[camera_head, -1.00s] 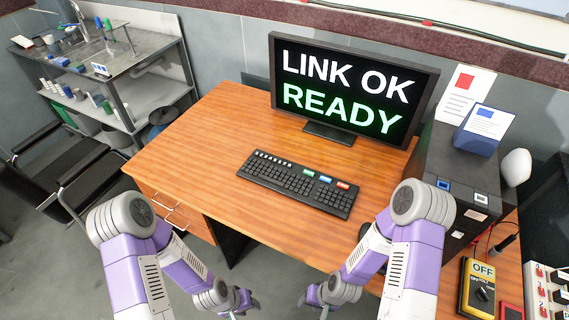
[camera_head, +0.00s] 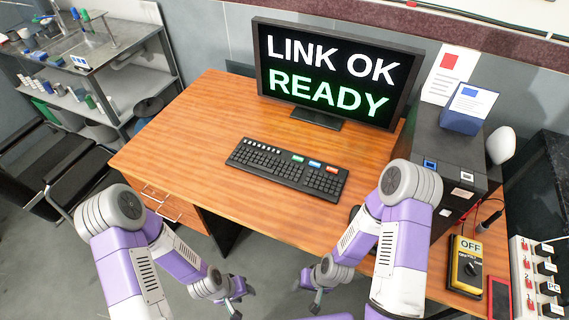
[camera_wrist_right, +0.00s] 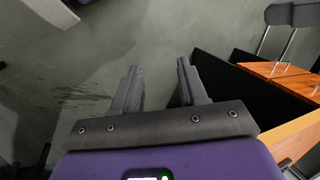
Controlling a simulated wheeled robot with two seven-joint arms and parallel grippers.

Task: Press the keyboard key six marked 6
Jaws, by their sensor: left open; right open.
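The black keyboard (camera_head: 287,170) lies on the wooden desk, in front of the monitor. Its keys are too small to read, so I cannot pick out the 6; a row of pale keys runs along its back left edge, with green, blue and red keys to the right. My left gripper (camera_head: 238,306) is low in front of the desk, open and empty. My right gripper (camera_head: 314,305) is also low in front of the desk, apart from the keyboard. In the right wrist view its two fingers (camera_wrist_right: 158,85) are spread, with only floor between them.
The monitor (camera_head: 333,75) reads LINK OK READY. A black computer case (camera_head: 440,150) stands right of the keyboard, with a yellow meter (camera_head: 467,265) marked OFF nearby. The desk top (camera_head: 180,150) left of the keyboard is clear. The desk's edge and drawers show in the right wrist view.

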